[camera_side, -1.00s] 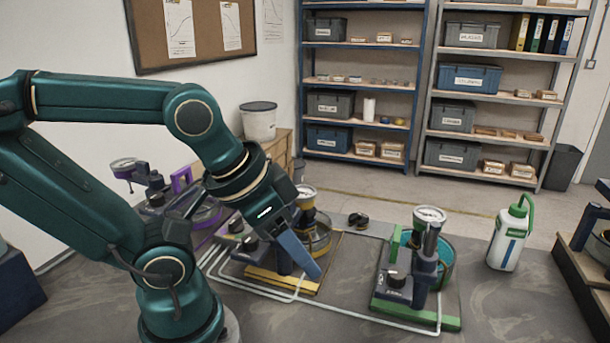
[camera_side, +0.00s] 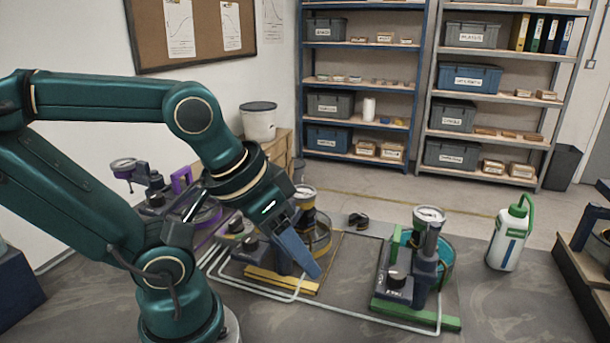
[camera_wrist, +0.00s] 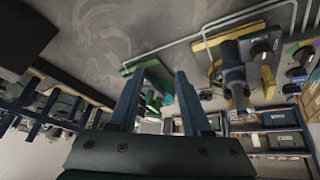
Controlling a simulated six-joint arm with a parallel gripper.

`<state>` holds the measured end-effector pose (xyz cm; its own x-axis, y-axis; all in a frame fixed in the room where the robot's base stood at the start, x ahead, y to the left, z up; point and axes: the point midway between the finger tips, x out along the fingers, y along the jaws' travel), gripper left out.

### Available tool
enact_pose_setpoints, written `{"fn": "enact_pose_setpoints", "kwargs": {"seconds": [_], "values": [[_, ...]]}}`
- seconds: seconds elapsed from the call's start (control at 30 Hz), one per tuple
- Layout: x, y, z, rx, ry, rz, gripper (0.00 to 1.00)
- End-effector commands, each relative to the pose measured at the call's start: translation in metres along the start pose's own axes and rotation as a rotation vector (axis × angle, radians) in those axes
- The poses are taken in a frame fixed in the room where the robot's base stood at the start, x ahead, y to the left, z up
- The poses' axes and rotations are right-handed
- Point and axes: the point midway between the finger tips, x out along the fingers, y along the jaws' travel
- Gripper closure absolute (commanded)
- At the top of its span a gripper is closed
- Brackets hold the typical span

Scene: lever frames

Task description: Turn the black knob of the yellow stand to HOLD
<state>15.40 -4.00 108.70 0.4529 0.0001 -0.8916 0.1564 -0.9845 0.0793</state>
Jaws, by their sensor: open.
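The yellow stand (camera_side: 283,282) is in the middle of the side view, partly hidden behind my gripper; it carries a dark body, a round gauge (camera_side: 304,191) and a pot. Its black knob (camera_side: 250,242) shows just left of my gripper's wrist. In the wrist view the yellow stand (camera_wrist: 213,58) is right of my fingers, with the black knob (camera_wrist: 258,47) on its dark base. The knob's setting and the HOLD mark are too small to read. My gripper (camera_side: 316,273) points down in front of the stand. In the wrist view its fingers (camera_wrist: 160,75) are apart and empty.
A green stand (camera_side: 445,322) with its own knob is at right, and a purple stand (camera_side: 182,180) at left behind my arm. White pipes (camera_side: 345,315) run along the table. A white bottle (camera_side: 507,238) stands at far right. A small black object (camera_side: 358,220) lies behind.

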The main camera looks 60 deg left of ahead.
Motion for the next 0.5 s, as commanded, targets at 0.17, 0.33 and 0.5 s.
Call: {"fn": "enact_pose_setpoints", "kwargs": {"seconds": [0.17,0.33,0.5], "values": [[-0.003,-0.011,-0.004,-0.409,-0.058,-0.056,0.52],[-0.002,-0.043,-0.013,-0.977,-0.119,-0.196,0.52],[-0.003,-0.087,-0.015,-1.574,-0.156,-0.373,0.52]]}}
